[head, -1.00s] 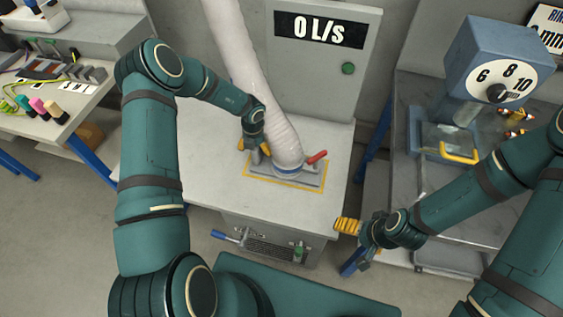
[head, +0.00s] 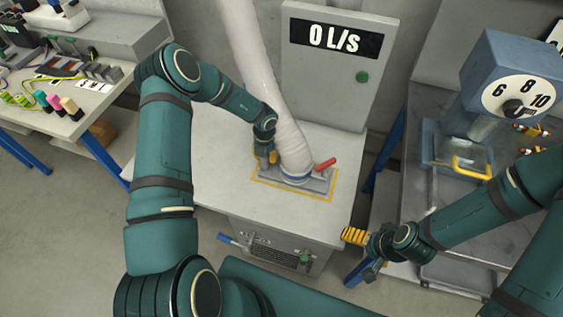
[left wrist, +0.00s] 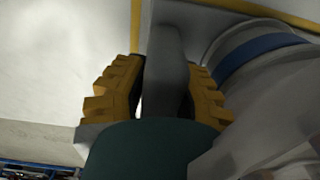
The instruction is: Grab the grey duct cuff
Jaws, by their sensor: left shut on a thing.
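The grey duct cuff (head: 296,178) sits at the foot of the pale ribbed hose (head: 289,140), with a blue band, on a grey plate (head: 318,184) on the cabinet top. My left gripper (head: 265,157) is at its left side. In the left wrist view, the yellow fingers of this gripper (left wrist: 165,95) are shut on an upright dark grey bar (left wrist: 167,65), which appears to be the cuff's grip. The blue band (left wrist: 262,56) shows just right of them. The fingertips are partly hidden by the bar. My right gripper (head: 364,252) is at the cabinet's front right, away from the cuff; its opening is unclear.
A red handle (head: 326,164) stands right of the cuff inside a yellow outline. Behind it, a panel (head: 330,85) reads 0 L/s. A blue dial machine (head: 510,85) stands right. A bench (head: 97,90) with coloured plugs is left. The cabinet top's front left is clear.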

